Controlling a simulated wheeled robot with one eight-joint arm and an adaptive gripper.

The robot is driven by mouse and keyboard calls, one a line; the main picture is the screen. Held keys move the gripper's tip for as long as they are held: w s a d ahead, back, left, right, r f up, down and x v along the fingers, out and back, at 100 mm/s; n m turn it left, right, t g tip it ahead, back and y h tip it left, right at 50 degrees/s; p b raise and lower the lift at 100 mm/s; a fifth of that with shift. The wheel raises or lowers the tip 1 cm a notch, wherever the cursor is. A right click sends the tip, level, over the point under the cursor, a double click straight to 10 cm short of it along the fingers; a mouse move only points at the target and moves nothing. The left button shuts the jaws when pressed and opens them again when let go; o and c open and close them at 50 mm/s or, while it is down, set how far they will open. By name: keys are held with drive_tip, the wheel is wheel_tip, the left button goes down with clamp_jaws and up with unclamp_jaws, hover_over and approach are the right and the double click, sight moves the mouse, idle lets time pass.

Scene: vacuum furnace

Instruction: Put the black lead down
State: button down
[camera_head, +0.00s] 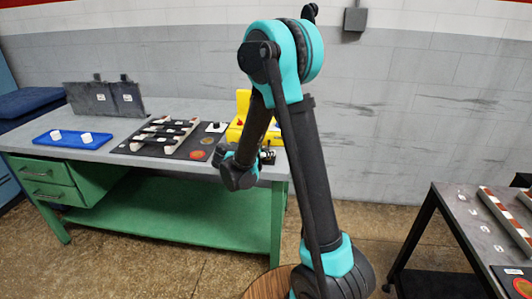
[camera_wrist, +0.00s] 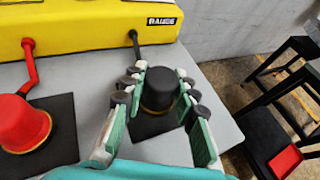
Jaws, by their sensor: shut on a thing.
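The black lead (camera_wrist: 159,92) is a dark knob with a brassy band, in the middle of the wrist view. Its short black cable runs up to a yellow box (camera_wrist: 80,25), which also shows in the head view (camera_head: 243,100). My gripper (camera_wrist: 158,84) is shut on the knob, with fingers on its left and right sides. The knob is over a black square pad (camera_wrist: 145,128); I cannot tell whether it touches it. In the head view my arm mostly hides the gripper and lead.
A red lead (camera_wrist: 22,125) stands on another black pad (camera_wrist: 62,125) at the left. The grey bench (camera_head: 110,150) ends just right of the black lead. A blue tray (camera_head: 72,139) and a dark mat with parts lie farther left. A second table (camera_head: 455,225) stands at the right.

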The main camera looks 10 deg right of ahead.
drive_tip(key=shift+f, duration=0.1)
drive_tip(key=c, duration=1.2)
unclamp_jaws()
drive_tip(key=shift+s+a+r, duration=0.1)
drive_tip(key=shift+a+r, duration=0.05)
drive_tip(key=shift+r, duration=0.05)
drive_tip(key=v, duration=1)
drive_tip(key=s+d+f+m+g+y, duration=0.4)
drive_tip(key=s+d+f+m, duration=0.1)
drive_tip(key=s+d+m, duration=0.6)
drive_tip(key=s+f+m+y, duration=0.2)
drive_tip(key=s+m, duration=0.2)
drive_tip(key=m, duration=0.1)
drive_tip(key=s+f+m+g+y, duration=0.1)
drive_tip(key=s+m, duration=0.3)
drive_tip(key=m, duration=0.1)
drive_tip(key=s+f+m+y, duration=0.2)
drive_tip(key=s+m, duration=0.2)
drive_tip(key=m, duration=0.2)
drive_tip(key=shift+s+a+f+y, duration=0.1)
drive_tip(key=shift+s+f+y, duration=0.2)
drive_tip(key=shift+f, duration=0.05)
